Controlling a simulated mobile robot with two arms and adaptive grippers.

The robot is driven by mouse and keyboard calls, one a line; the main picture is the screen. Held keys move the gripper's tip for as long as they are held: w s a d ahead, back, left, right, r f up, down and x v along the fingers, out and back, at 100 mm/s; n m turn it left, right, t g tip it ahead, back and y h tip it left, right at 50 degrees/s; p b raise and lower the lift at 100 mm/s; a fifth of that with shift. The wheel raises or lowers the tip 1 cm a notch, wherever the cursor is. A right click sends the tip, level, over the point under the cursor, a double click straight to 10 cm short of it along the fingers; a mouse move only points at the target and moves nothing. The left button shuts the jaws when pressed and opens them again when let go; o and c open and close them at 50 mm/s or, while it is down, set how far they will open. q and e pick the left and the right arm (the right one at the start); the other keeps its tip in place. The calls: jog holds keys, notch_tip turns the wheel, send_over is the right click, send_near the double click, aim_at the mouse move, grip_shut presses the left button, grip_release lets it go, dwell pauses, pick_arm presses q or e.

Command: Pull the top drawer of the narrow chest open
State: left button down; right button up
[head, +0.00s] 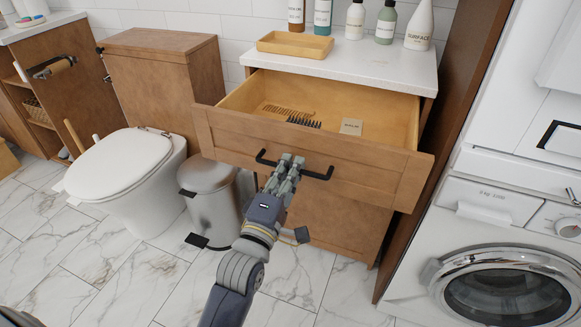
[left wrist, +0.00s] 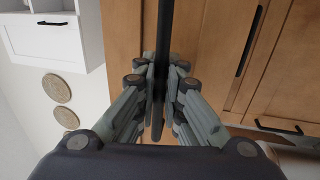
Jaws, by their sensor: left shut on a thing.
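The narrow chest (head: 336,222) is brown wood with a white top (head: 362,66). Its top drawer (head: 222,135) is pulled well out, and its inside shows. A comb, a dark brush-like item (head: 304,122) and a small beige box (head: 351,127) lie in it. My left gripper (head: 287,165) is at the middle of the drawer front, shut on the black bar handle (head: 318,176). In the left wrist view the handle (left wrist: 164,40) runs between the fingers (left wrist: 160,85). My right gripper is not in view.
A toilet (head: 120,165) and a metal pedal bin (head: 210,190) stand left of the chest. A washing machine (head: 480,240) stands to the right. Bottles (head: 355,20) and a wooden tray (head: 295,44) are on the chest top. Marble-tiled floor (head: 130,285) is clear in front.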

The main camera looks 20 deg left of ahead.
pick_arm(q)
jog(key=c, duration=1.7)
grip_release()
jog(key=s, duration=0.4)
jog(key=s+f, duration=0.1)
jog(key=s, duration=0.3)
jog(key=s+f, duration=0.1)
jog(key=s, duration=0.2)
jog(key=shift+s+a+f, duration=0.2)
jog(key=shift+s, duration=0.2)
